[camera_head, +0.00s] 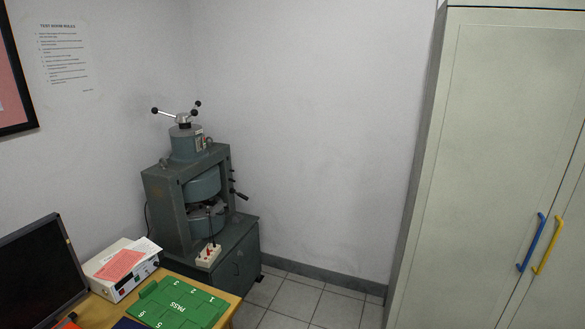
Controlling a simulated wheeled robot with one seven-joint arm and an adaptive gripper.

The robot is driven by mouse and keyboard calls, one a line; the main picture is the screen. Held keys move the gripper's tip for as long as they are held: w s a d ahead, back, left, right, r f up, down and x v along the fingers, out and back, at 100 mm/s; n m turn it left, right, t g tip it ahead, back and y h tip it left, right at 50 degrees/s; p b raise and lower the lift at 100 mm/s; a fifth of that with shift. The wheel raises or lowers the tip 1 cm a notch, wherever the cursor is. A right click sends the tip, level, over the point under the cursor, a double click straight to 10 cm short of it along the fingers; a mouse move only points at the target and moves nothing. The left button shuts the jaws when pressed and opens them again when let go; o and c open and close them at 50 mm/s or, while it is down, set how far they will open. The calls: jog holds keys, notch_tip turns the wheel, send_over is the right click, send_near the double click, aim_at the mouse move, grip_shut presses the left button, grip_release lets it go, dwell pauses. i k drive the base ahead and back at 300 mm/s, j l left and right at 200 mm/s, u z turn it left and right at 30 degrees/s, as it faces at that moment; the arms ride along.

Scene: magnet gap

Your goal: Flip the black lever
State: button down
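A blue-grey magnet machine (150,205) stands in the corner, with an open gap between two round poles. A black lever (240,193) sticks out from its right side, slanting down to the right. Smaller dark knobs show just above that lever. A second thin dark upright piece (211,228) stands in front of the lower pole; I cannot tell what it is. On top is a metal hub with a black-knobbed handle (183,117). My gripper is not in view.
A wooden table (190,271) at the lower left holds a monitor (40,275), a white box (110,277) with papers, and a green board (180,303). A small white box (208,255) sits on the machine's base. A tall cabinet (490,150) stands right. Tiled floor (310,298) between is clear.

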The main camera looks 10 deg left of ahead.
aim_at(240, 195)
jog(key=i+u, duration=0.15)
jog(key=i, duration=0.6)
jog(key=i+u, duration=0.15)
jog(key=i, duration=0.55)
jog(key=i+l+u, duration=0.15)
jog(key=i, duration=0.55)
jog(key=i+j+z, duration=0.1)
jog(key=i, duration=0.4)
jog(key=i+j, duration=0.25)
jog(key=i, duration=0.2)
jog(key=i+j+z, duration=0.15)
jog(key=i, duration=0.35)
jog(key=j, duration=0.1)
